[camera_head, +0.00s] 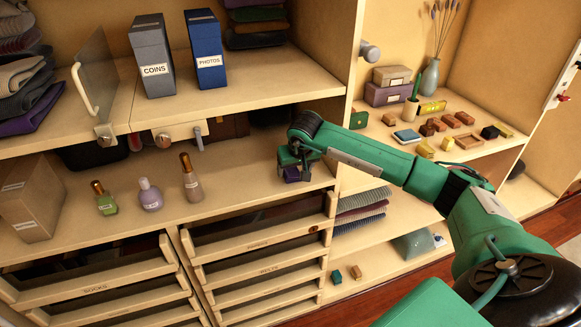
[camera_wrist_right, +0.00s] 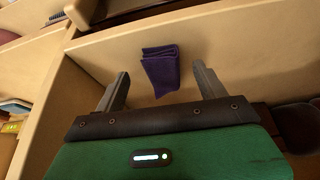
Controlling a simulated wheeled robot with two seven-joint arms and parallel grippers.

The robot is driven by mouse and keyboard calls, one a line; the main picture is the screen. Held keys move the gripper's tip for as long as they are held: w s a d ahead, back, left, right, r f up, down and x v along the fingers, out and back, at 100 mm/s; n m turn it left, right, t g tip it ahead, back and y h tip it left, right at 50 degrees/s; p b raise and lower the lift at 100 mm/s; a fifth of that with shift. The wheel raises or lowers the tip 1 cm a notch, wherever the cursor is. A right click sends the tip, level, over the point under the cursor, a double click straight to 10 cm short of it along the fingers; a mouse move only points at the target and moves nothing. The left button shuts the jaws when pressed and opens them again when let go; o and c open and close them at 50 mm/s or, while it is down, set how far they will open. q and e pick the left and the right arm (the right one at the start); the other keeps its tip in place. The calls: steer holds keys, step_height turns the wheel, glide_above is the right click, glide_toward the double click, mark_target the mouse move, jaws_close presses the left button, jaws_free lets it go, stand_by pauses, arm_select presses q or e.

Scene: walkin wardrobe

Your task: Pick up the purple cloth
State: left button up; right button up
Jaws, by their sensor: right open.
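The purple cloth (camera_wrist_right: 160,70) is a small folded piece lying on the wooden shelf. In the right wrist view it is ahead of my right gripper (camera_wrist_right: 160,88), roughly between the lines of the two fingers. The fingers are apart and nothing is held. In the head view my right gripper (camera_head: 296,176) reaches down over the right end of the middle shelf. A bit of purple cloth (camera_head: 291,174) shows there, mostly hidden by the gripper. My left gripper is not in view.
The middle shelf (camera_head: 235,190) has bare room left of my gripper. Bottles, including a brown one (camera_head: 191,178), and a cardboard box (camera_head: 29,203) stand further left. An upper shelf (camera_head: 200,103) overhangs behind. An upright divider (camera_head: 347,90) stands close right. Slatted drawers (camera_head: 260,245) lie below.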

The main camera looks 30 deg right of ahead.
steer(key=shift+w+d, duration=0.15)
steer(key=shift+w, duration=0.25)
steer(key=w+p, duration=0.1)
steer(key=w+d, duration=0.1)
steer(key=w, duration=0.1)
steer(key=shift+w+p, duration=0.1)
steer(key=shift+p, duration=0.25)
steer(key=shift+w+f+p, duration=0.15)
steer(key=shift+f+p, duration=0.35)
steer(key=shift+f, duration=0.15)
steer(key=shift+x, duration=0.8)
steer(key=c, duration=1.1)
steer(key=shift+r, duration=0.15)
steer(key=shift+r+b, duration=0.5)
steer(key=shift+s+a+r+b, duration=0.1)
steer(key=shift+s+a+b, duration=0.9)
steer(key=shift+s, duration=1.9)
steer(key=shift+s+a+f+b, duration=0.1)
steer(key=shift+s+a+b, duration=0.85)
steer(key=shift+s, duration=1.95)
steer(key=shift+s+a+r+b, duration=0.1)
steer(key=shift+s+a+b, duration=0.9)
steer(key=shift+s, duration=1.9)
